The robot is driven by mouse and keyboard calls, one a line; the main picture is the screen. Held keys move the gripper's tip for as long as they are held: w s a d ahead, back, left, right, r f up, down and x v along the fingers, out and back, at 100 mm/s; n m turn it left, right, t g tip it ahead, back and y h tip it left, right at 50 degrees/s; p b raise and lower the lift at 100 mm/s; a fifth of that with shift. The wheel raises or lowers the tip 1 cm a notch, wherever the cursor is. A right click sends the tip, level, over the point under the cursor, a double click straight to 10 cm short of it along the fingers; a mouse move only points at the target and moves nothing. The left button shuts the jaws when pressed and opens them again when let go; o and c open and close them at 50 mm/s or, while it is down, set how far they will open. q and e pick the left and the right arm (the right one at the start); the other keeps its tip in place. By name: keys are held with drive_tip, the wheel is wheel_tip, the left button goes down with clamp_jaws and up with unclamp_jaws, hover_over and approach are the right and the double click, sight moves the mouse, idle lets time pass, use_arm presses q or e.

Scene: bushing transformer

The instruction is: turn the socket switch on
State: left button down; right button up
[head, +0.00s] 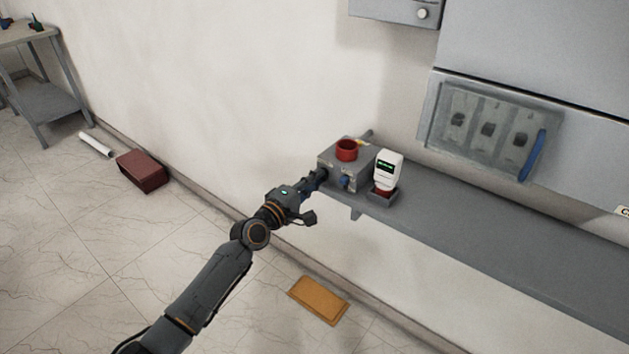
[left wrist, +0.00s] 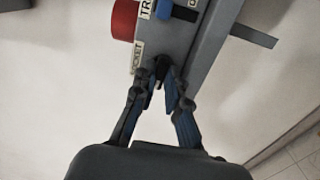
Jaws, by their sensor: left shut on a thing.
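The grey box (head: 338,172) with a red round socket (head: 346,150) on top stands at the left end of the grey shelf. In the left wrist view the box (left wrist: 197,55) carries a "SOCKET" label (left wrist: 137,57) beside a small black switch (left wrist: 159,72). My left gripper (left wrist: 163,80) is shut on this socket switch, with a blue-padded finger on either side. In the head view my left gripper (head: 318,178) reaches the box's left side, and the switch is hidden. A blue knob (left wrist: 166,9) sits farther along the box. My right gripper is out of view.
A white device with a dark screen (head: 388,168) stands in a holder right of the box. The shelf (head: 480,225) is clear farther right. A panel with a blue handle (head: 534,156) hangs above. A yellow-brown mat (head: 318,300) and dark red box (head: 143,172) lie on the floor.

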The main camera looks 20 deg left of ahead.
use_arm(q)
drive_tip(key=shift+m, duration=8.7)
drive_tip(key=shift+f, duration=0.1)
drive_tip(key=c, duration=1.6)
unclamp_jaws()
drive_tip(key=shift+c, duration=0.2)
drive_tip(key=v, duration=1.2)
